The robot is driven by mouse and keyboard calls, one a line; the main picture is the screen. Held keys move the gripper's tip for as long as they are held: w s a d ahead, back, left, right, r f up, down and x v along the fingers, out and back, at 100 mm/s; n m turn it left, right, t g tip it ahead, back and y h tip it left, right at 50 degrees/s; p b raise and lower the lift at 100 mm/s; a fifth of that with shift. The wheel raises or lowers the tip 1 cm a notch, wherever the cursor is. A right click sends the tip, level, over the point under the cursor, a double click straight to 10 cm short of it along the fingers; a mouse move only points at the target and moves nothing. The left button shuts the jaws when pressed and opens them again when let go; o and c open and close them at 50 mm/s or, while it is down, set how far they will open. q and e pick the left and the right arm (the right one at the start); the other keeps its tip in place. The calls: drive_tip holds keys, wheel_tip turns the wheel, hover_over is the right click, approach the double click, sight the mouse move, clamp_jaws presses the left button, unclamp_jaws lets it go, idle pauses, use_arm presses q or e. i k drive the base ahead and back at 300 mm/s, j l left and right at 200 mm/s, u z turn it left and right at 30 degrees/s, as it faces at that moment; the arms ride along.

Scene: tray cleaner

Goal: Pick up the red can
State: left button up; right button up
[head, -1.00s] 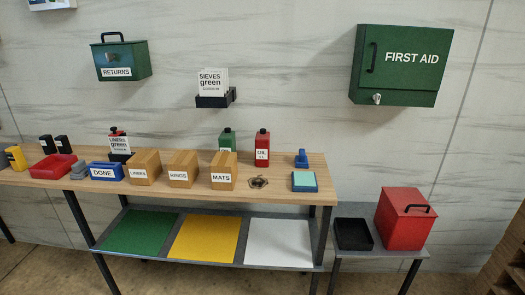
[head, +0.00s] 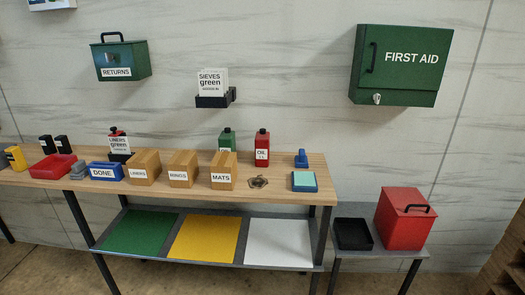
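The red can (head: 262,148) stands upright on the wooden bench (head: 275,195), towards the back edge. It has a black cap and a white label reading OIL. A green can (head: 227,140) stands just left of it, partly hidden behind the MATS box (head: 223,170). Neither of my grippers shows in the head view.
LINERS (head: 144,167) and RINGS (head: 183,168) boxes line the bench. A dark metal piece (head: 258,182) lies in front of the red can. A blue-and-teal block (head: 304,181) sits to the right. A red bin (head: 404,218) and black tray (head: 353,233) stand on a lower side table.

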sight(261, 139)
drive_tip(key=i+l, duration=0.35)
drive_tip(key=i+l+u, duration=0.15)
drive_tip(key=i+l, duration=0.15)
drive_tip(key=l, duration=0.2)
drive_tip(key=i+l, duration=0.3)
drive_tip(key=l, duration=0.15)
drive_tip(key=i+l+u, duration=0.15)
drive_tip(key=i+l, duration=0.15)
drive_tip(key=l, duration=0.15)
